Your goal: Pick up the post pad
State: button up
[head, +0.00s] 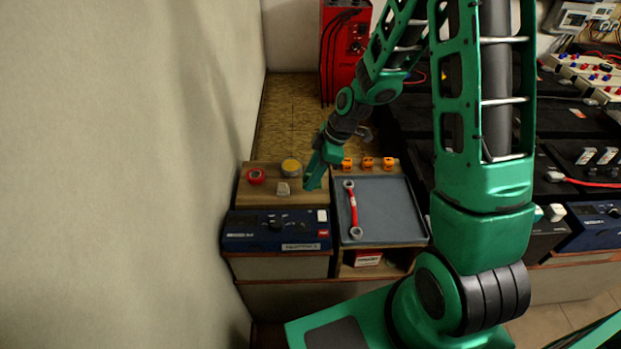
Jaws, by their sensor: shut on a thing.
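My gripper (314,179) points down over the wooden shelf top, just left of the grey tray. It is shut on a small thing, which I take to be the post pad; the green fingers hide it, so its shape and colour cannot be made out. I cannot tell whether it is clear of the wood.
Left of my gripper are a small pale grey piece (283,188), a yellow-topped tin (291,167) and a red roll (256,175). The grey tray (388,222) holds a red wrench (352,207). Orange pieces (367,163) line its back. A blue device (275,231) stands in front.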

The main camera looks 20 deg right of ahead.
jog(key=s+a+r, duration=0.4)
jog(key=s+r, duration=0.1)
jog(key=s, duration=0.3)
jog(key=shift+a+r, duration=0.3)
jog(key=shift+o, duration=0.5)
jog(key=shift+s, duration=0.15)
